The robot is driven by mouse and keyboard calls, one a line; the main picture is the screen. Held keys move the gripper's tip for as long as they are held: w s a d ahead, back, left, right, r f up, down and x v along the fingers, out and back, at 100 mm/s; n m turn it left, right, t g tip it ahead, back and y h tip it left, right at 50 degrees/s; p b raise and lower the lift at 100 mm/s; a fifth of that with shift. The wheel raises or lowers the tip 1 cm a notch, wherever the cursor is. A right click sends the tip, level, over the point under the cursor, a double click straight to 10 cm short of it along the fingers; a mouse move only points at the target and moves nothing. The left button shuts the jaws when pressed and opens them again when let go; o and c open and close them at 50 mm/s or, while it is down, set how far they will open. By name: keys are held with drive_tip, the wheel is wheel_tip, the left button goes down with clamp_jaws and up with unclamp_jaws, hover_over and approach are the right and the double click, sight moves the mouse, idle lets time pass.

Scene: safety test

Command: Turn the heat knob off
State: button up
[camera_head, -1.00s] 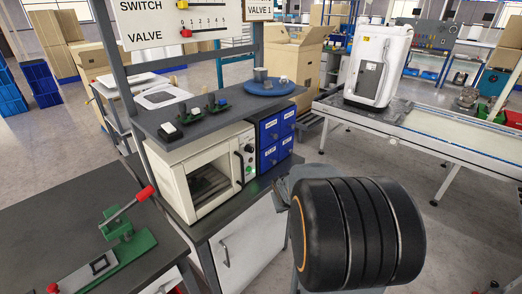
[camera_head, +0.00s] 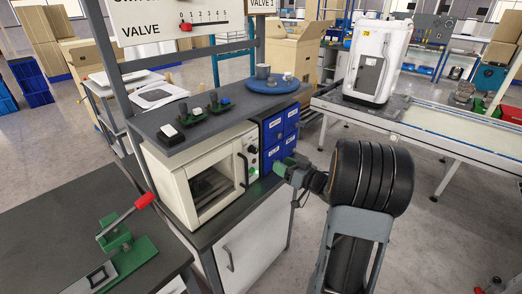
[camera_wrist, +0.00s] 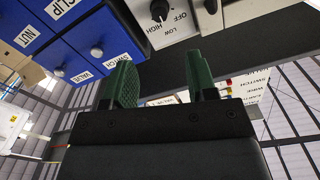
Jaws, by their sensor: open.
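The cream oven (camera_head: 173,181) stands on the dark bench, with its control panel on the right of its front. In the wrist view a black knob (camera_wrist: 159,10) with a white mark sits at the top edge, partly cut off. The words OFF, LOW and HIGH are printed around it. My gripper (camera_head: 283,168) is in front of the oven's right side and the blue drawers. Its two green fingers (camera_wrist: 160,84) are apart, with nothing between them. The knob lies beyond the fingertips, not touched. A green light glows on the panel in the head view.
Blue labelled drawers (camera_head: 278,135) stand right beside the oven, close to my gripper. The oven's handle (camera_wrist: 211,5) shows at the wrist view's top. A shelf (camera_head: 215,118) with small switches and a blue round plate (camera_head: 270,86) is above. A red-handled lever (camera_head: 145,200) is at left.

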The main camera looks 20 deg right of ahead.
sight(257, 151)
drive_tip(key=p+x, duration=0.1)
drive_tip(key=x, duration=1.1)
drive_tip(key=shift+w+a, duration=0.15)
drive_tip(key=shift+w, duration=0.25)
drive_tip(key=shift+c, duration=0.3)
